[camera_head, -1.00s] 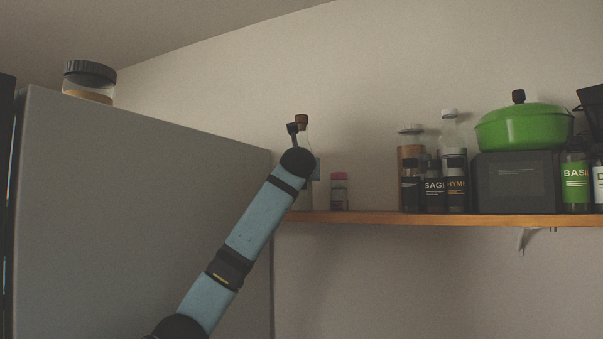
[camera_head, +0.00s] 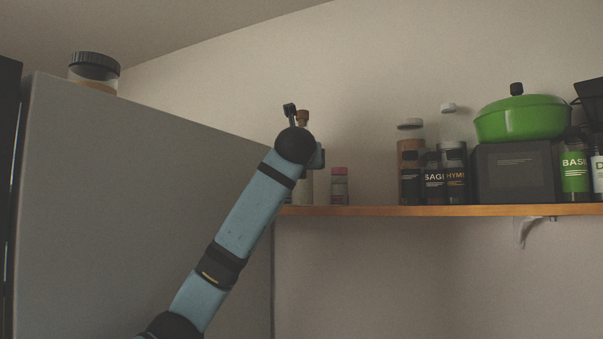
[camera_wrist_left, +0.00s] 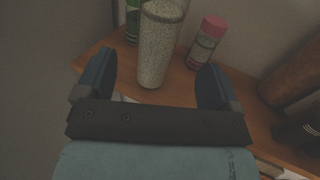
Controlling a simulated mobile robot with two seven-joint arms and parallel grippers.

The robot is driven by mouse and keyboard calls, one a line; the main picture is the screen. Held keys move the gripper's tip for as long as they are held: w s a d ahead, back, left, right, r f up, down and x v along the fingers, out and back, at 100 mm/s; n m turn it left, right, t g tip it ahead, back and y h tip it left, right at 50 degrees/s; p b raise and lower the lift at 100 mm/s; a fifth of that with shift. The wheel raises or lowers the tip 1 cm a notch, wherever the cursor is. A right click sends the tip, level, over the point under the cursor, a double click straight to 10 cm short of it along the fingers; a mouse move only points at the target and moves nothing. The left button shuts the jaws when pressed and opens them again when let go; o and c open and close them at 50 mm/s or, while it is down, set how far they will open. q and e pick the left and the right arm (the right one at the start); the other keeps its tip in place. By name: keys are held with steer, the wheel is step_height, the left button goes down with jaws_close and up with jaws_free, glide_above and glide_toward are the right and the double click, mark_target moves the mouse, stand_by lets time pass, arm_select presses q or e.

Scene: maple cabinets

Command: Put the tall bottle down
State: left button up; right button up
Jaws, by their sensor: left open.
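In the head view the gripper (camera_head: 318,157) is mostly hidden behind my wrist. My right gripper is not in view.
A small pink-capped jar (camera_head: 340,186) stands just right of the bottle. A green-labelled item (camera_wrist_left: 132,22) is behind it. Farther right on the shelf (camera_head: 400,211) are spice jars (camera_head: 433,184) and a green pot (camera_head: 522,122) on a dark box. A grey cabinet side (camera_head: 140,210) is left.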

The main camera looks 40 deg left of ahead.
arm_select(q)
steer(key=v, duration=0.3)
steer(key=shift+b, duration=0.3)
stand_by(0.3)
